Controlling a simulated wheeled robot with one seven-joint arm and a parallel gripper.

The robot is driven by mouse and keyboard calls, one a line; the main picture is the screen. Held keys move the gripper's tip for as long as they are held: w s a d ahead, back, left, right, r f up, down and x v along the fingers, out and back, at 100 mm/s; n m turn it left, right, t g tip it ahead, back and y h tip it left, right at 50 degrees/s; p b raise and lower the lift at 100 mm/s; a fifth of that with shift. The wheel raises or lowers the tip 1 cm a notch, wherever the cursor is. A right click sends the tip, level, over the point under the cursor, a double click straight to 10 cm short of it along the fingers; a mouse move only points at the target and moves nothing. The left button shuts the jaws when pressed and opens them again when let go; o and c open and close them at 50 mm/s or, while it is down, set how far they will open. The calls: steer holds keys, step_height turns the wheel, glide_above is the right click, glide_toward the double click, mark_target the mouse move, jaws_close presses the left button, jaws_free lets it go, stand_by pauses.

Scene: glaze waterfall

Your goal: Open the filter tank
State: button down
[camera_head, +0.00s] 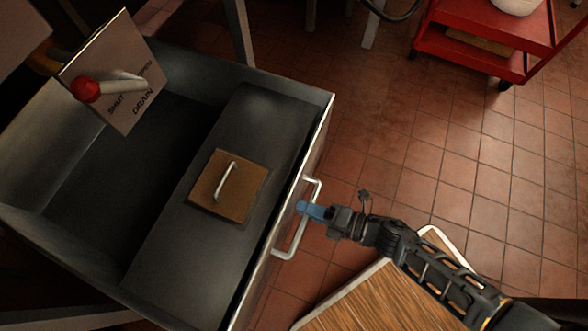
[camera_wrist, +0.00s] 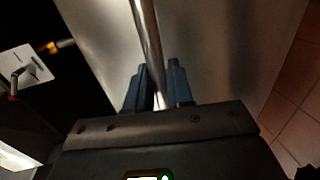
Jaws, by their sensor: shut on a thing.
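The filter tank (camera_head: 325,110) is a grey metal drawer-like box, and its inside shows from above in the head view. A pale bar handle (camera_head: 296,240) stands out from its front face. My gripper (camera_head: 303,207) has its blue fingers shut on the middle of this handle. In the wrist view the handle (camera_wrist: 147,35) runs between the two blue fingers (camera_wrist: 158,88), with the metal front (camera_wrist: 215,50) behind it. A brown square panel (camera_head: 205,190) with a small pale handle lies on the tank's dark inner surface.
A tilted plate (camera_head: 120,60) marked "SHUT" and "DRAIN" carries a red-knobbed lever (camera_head: 86,90) at the upper left. A wooden board with a pale rim (camera_head: 350,305) is below my arm. A red cart (camera_head: 480,45) stands at the upper right. Tiled floor (camera_head: 430,150) between is clear.

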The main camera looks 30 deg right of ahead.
steer(key=shift+s+d, duration=0.25)
steer(key=shift+s, duration=0.15)
steer(key=c, duration=1.2)
jaws_free()
steer(key=shift+o, duration=0.2)
steer(key=p+v, duration=0.1)
steer(key=v, duration=0.6)
steer(key=shift+s+d, duration=0.25)
